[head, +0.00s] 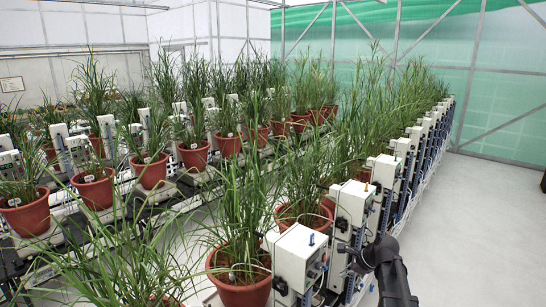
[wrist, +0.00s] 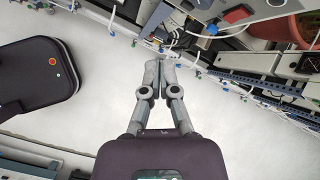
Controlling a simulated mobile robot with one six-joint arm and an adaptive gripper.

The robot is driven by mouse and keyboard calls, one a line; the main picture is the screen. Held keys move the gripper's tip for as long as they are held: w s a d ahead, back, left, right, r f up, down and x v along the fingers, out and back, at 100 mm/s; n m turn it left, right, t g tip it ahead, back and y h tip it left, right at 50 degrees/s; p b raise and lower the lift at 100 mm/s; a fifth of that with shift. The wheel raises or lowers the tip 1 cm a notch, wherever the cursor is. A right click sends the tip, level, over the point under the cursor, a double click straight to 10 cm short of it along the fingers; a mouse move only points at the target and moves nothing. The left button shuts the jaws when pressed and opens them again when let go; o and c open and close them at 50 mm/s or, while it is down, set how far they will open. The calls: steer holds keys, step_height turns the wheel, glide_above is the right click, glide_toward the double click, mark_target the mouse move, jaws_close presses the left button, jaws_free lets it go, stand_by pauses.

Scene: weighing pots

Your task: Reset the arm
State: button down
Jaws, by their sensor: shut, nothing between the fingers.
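My gripper (wrist: 158,62) shows in the wrist view with its two grey fingers together and nothing between them. It points at the pale floor and the edge of the plant rack. In the head view my black arm (head: 392,272) stands at the lower right, in front of the near white control boxes. The gripper end (head: 352,252) is small and dark there, close to the near box with the blue cap, and I cannot tell whether it touches it.
Rows of potted grasses in terracotta pots (head: 240,285) stand on racks with white boxes (head: 302,250). A clear grey floor (head: 480,220) lies to the right. In the wrist view, a dark base with a red button (wrist: 52,61) is at the left and tubing and fittings line the top.

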steer(key=s+a+f+n+g+h+b, duration=0.2)
steer(key=s+a+f+n+h+b, duration=0.1)
steer(key=s+f+n+b, duration=0.3)
steer(key=s+a+f+n+g+h+b, duration=0.2)
steer(key=s+f+n+b, duration=0.4)
steer(key=s+f+n, duration=0.4)
steer(key=s+a+n+h, duration=0.1)
steer(key=s+a+n, duration=0.1)
steer(key=n, duration=0.1)
steer(key=shift+s+f, duration=0.15)
steer(key=shift+f, duration=0.15)
stand_by(0.5)
